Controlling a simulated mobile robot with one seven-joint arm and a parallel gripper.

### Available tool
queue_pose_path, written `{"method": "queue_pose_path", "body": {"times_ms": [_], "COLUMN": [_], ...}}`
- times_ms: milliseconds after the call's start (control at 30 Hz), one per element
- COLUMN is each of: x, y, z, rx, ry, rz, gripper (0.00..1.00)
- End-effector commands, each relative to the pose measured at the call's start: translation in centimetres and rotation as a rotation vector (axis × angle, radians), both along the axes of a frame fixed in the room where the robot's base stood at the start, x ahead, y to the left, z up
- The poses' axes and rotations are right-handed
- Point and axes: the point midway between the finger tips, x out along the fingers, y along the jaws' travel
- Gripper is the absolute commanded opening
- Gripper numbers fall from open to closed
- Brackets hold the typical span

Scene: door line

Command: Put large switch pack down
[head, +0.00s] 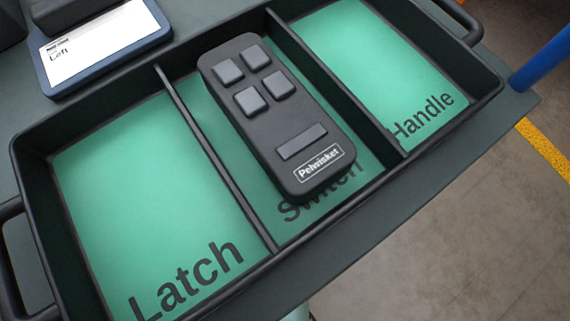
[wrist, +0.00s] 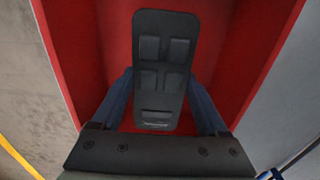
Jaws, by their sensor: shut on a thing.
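In the wrist view, my gripper (wrist: 163,92) has its blue fingers on either side of a dark switch pack (wrist: 163,60) and is shut on it. This pack has four raised buttons and a bar near its lower end. Behind it is a red, walled surface (wrist: 84,45); I cannot tell whether the pack touches it. In the head view, a similar dark switch pack (head: 275,115) marked "Pelwisket" lies in the middle compartment of a black tray (head: 215,165). It covers part of the "Switch" label. My gripper is not in the head view.
The tray's left compartment (head: 140,185), marked "Latch", and right compartment (head: 370,65), marked "Handle", look empty. A small display (head: 103,45) reading "Left" stands behind the tray. Yellow floor lines (head: 545,148) and a blue post (head: 543,62) are at the right.

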Motion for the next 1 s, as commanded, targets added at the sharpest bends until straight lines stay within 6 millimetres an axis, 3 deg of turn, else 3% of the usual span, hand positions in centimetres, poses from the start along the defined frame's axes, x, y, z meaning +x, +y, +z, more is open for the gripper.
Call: {"method": "queue_pose_path", "body": {"times_ms": [400, 800, 833, 933, 1000], "x": [0.0, 0.0, 0.0, 0.0, 0.0], "y": [0.0, 0.0, 0.0, 0.0, 0.0], "z": [-4.9, -5.3, -5.3, -5.2, -5.2], "rx": [0.000, 0.000, 0.000, 0.000, 0.000], "ry": [0.000, -0.001, -0.001, -0.001, -0.001], "rz": [-0.001, -0.001, -0.001, -0.001, -0.001], "gripper": [0.13, 0.13, 0.80, 0.98, 1.00]}}
